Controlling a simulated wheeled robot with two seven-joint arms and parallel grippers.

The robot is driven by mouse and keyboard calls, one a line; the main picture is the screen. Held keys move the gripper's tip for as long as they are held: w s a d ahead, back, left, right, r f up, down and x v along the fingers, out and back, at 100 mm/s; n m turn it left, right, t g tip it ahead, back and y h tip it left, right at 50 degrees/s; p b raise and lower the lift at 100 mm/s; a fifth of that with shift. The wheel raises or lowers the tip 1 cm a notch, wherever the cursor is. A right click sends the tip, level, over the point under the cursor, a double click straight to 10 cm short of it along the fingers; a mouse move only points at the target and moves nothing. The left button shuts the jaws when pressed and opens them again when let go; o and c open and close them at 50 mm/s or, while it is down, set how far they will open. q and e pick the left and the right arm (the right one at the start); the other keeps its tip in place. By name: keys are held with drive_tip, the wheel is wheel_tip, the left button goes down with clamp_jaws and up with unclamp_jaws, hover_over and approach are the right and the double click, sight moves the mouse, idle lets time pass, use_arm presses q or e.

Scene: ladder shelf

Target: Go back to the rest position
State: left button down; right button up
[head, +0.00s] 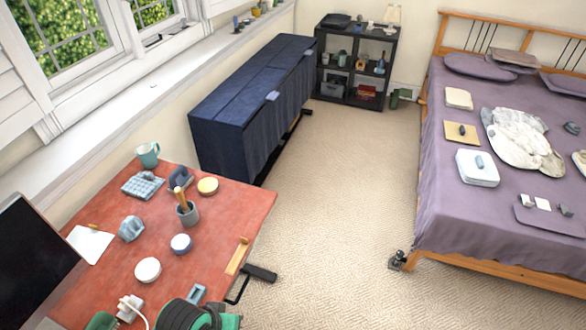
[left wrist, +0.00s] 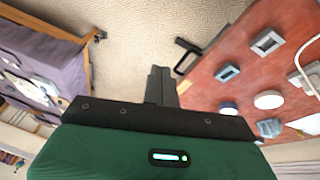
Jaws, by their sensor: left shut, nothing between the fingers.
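My left gripper (left wrist: 160,72) shows in the left wrist view with its dark fingers together and nothing between them. The fingers appear over the carpet, close to the edge of the red desk (left wrist: 205,88). In the head view, dark and green parts that look like my arm show at the bottom edge, beside the red desk (head: 215,265). The fingertips cannot be made out there. My right gripper is in neither view.
The desk holds a mug (head: 148,154), a pencil cup (head: 188,214) and several small items. A monitor (head: 38,262) stands at its left. A dark blue cabinet (head: 240,110), a black shelf (head: 340,95) and a bed (head: 450,210) surround clear carpet (head: 345,190).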

use_arm(q)
drive_tip(key=s+a+r+m+y, duration=0.1)
drive_tip(key=s+a+r+y, duration=0.15)
drive_tip(key=s+a, duration=0.45)
wheel_tip(320, 180, down, 33)
drive_tip(key=a+g+b, duration=0.1)
drive_tip(key=b, duration=0.1)
drive_tip(key=s+a+f+b, duration=0.1)
drive_tip(key=s+f, duration=0.8)
drive_tip(key=f, duration=0.1)
drive_tip(key=s+a+f+g+b, duration=0.1)
drive_tip(key=s+a+f, duration=0.1)
drive_tip(key=s+f, duration=0.7)
wheel_tip(320, 180, down, 2)
drive_tip(key=shift+s+a+f, duration=0.15)
drive_tip(key=shift+a+f, duration=0.05)
drive_tip(key=shift+a, duration=0.1)
